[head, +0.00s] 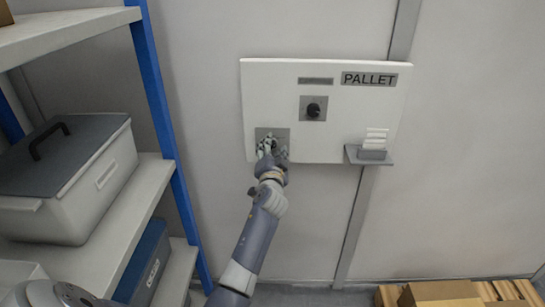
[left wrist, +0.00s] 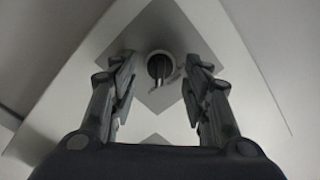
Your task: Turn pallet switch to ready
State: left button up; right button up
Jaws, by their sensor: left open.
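A white panel (head: 225,0) is not hidden; the white wall panel (head: 350,120) carries a "PALLET" label (head: 369,79). Its lower-left grey square plate (head: 261,132) is mostly covered by my left gripper (head: 271,150). In the left wrist view a round dark switch knob (left wrist: 159,67) with a pale ring sits on a grey plate (left wrist: 158,27), which looks turned like a diamond. My left gripper (left wrist: 160,85) is open, one finger on each side of the knob in the picture. I cannot tell whether they touch it. My right gripper is not in view.
A second black knob (head: 314,110) is above on its own plate. A small ledge (head: 370,156) holding pale cards is at the panel's right. A blue-posted shelf (head: 160,110) with a grey lidded bin (head: 95,190) stands left. Cardboard boxes (head: 440,292) lie lower right.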

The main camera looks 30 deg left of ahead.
pick_arm(q)
jog(key=v, duration=1.1)
jog(key=shift+s+d, duration=0.2)
jog(key=shift+f, duration=0.1)
